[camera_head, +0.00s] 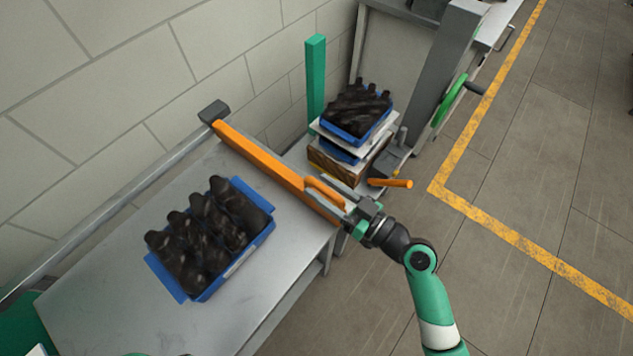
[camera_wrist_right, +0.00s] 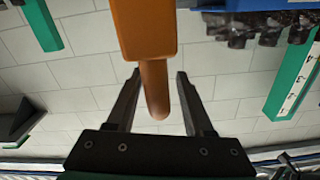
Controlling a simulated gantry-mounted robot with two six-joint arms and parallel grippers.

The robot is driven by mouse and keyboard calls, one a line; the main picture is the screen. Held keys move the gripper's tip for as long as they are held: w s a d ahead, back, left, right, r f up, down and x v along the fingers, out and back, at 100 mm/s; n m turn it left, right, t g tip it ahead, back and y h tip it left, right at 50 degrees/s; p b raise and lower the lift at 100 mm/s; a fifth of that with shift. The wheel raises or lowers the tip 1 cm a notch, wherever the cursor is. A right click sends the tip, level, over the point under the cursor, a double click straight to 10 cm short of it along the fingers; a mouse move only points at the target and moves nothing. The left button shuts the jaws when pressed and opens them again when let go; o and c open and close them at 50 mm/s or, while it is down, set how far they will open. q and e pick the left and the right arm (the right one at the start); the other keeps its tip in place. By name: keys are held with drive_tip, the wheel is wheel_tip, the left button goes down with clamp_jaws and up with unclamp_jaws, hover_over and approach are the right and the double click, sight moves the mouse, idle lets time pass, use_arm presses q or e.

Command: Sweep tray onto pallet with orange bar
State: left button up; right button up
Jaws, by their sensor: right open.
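A blue tray (camera_head: 258,243) filled with dark bottles (camera_head: 205,235) rests on the grey metal table (camera_head: 105,290). The orange bar (camera_head: 258,155) lies across the table's far end, beyond the tray and apart from it. Its orange handle (camera_head: 325,190) is near the bar's right end. My right gripper (camera_head: 352,208) is at this handle, and in the wrist view its open fingers (camera_wrist_right: 155,78) stand on either side of the handle (camera_wrist_right: 154,90). Beyond the bar is a stack with a wooden pallet-like base (camera_head: 342,168), topped by another blue tray (camera_head: 352,137) of dark bottles.
A green post (camera_head: 315,78) stands behind the stack. A rail (camera_head: 110,205) runs along the table's wall side. A grey machine with a green handwheel (camera_head: 450,100) stands right of the stack. Clear floor with a yellow line (camera_head: 530,245) lies at right.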

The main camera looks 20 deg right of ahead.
drive_tip(key=shift+x, duration=1.05)
drive_tip(key=shift+s, duration=0.1)
clamp_jaws()
idle(0.5)
